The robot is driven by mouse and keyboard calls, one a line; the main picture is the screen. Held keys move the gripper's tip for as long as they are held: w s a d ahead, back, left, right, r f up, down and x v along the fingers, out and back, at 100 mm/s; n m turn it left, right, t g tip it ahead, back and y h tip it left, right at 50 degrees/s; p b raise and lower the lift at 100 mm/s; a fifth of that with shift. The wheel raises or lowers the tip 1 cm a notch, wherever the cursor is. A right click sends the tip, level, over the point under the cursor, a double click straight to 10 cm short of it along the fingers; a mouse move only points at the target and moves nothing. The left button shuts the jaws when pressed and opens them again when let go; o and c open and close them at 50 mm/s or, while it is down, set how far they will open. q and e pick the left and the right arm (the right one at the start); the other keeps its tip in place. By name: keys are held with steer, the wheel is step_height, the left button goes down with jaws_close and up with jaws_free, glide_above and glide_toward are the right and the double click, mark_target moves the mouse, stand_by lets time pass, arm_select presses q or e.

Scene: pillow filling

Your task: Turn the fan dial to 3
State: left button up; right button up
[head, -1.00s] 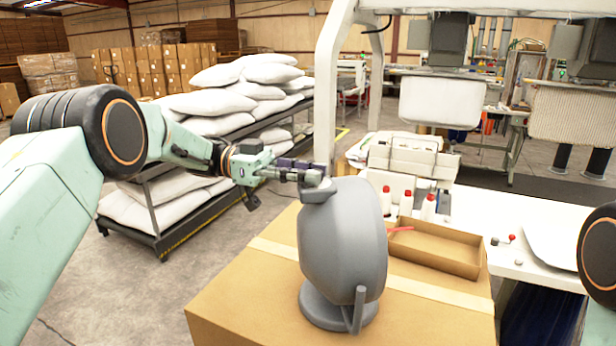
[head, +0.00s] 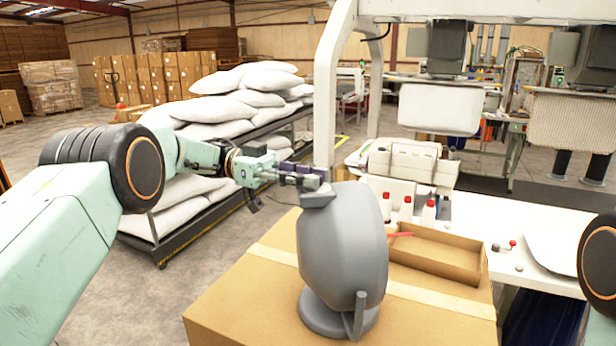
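The grey fan (head: 342,240) stands upright on a cardboard box, with its rounded housing toward me. A small grey block (head: 318,198) sticks out at its upper left. My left gripper (head: 316,180) reaches in from the left, with its fingertips right at the top of this block. The fingers are small and overlap in this view, so I cannot tell whether they are open or closed on the dial. The dial and its numbers cannot be made out. My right gripper is out of view; only part of my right arm shows at the right edge.
The cardboard box (head: 235,300) carries the fan. A rack of white pillows (head: 215,130) stands behind my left arm.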

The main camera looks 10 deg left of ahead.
arm_select(q)
steer(key=o, duration=0.5)
steer(key=shift+a+r, duration=0.1)
steer(key=shift+c, duration=0.2)
step_height(320, 180, up, 10)
steer(key=shift+r, duration=0.1)
stand_by(0.3)
